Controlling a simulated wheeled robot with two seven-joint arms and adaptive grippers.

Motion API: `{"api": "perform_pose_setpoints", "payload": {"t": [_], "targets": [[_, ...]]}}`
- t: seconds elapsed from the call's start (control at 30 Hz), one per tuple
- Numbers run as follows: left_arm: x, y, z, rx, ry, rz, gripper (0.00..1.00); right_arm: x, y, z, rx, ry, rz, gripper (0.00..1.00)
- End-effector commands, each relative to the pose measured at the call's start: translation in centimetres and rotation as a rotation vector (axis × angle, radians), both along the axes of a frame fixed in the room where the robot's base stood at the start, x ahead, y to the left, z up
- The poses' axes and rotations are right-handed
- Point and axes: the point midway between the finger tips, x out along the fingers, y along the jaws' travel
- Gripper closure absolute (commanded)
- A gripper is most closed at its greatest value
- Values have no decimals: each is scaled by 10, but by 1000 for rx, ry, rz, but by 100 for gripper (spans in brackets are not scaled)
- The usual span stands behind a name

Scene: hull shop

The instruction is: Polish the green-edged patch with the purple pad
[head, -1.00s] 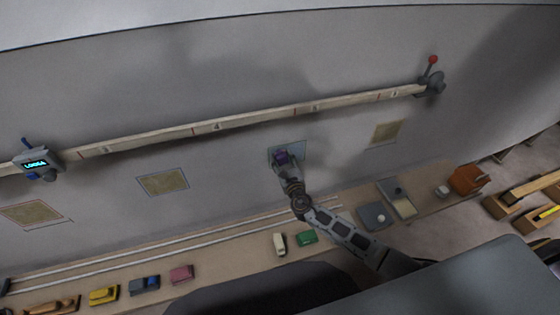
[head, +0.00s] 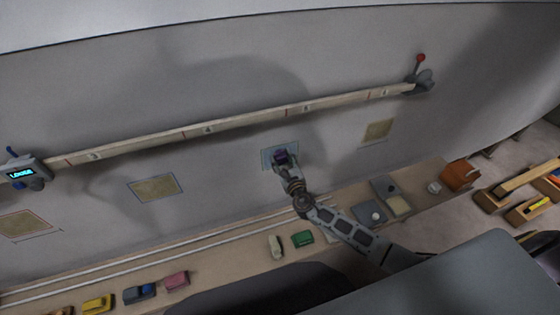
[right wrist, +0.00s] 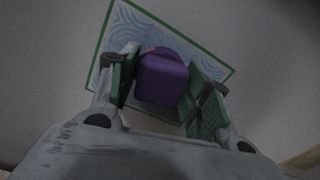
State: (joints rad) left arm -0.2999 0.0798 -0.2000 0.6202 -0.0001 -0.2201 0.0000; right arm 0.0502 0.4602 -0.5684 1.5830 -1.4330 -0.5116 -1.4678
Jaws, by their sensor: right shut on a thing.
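The purple pad (right wrist: 163,80) is between the fingers of my right gripper (right wrist: 160,88), which is shut on it. In the right wrist view the pad is over the green-edged patch (right wrist: 128,30), which shows pale blue swirl marks. The pad covers the middle of the patch; I cannot tell whether it touches the surface. In the head view my right gripper (head: 283,166) holds the purple pad (head: 280,156) in front of the patch (head: 267,162), which looks bluish there. My left gripper is not in view.
A long rail (head: 240,121) runs above the patches, with a box reading "LOOSE" (head: 20,172) at left and a red-knobbed lever (head: 421,60) at right. Other tan patches (head: 152,188) (head: 378,132) lie either side.

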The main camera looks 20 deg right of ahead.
Motion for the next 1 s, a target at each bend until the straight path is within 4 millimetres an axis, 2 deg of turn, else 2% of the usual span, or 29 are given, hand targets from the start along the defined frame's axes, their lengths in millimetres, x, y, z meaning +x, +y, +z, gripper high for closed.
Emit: {"api": "perform_pose_setpoints", "payload": {"t": [0.3, 0.77, 1.0], "targets": [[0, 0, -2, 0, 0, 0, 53, 1, -16, 1, -1, -1, 0, 73], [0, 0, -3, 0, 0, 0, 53, 2, -19, 2, -2, -2, -1, 73], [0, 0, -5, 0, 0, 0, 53, 2, -30, 1, -3, -3, -2, 73]]}}
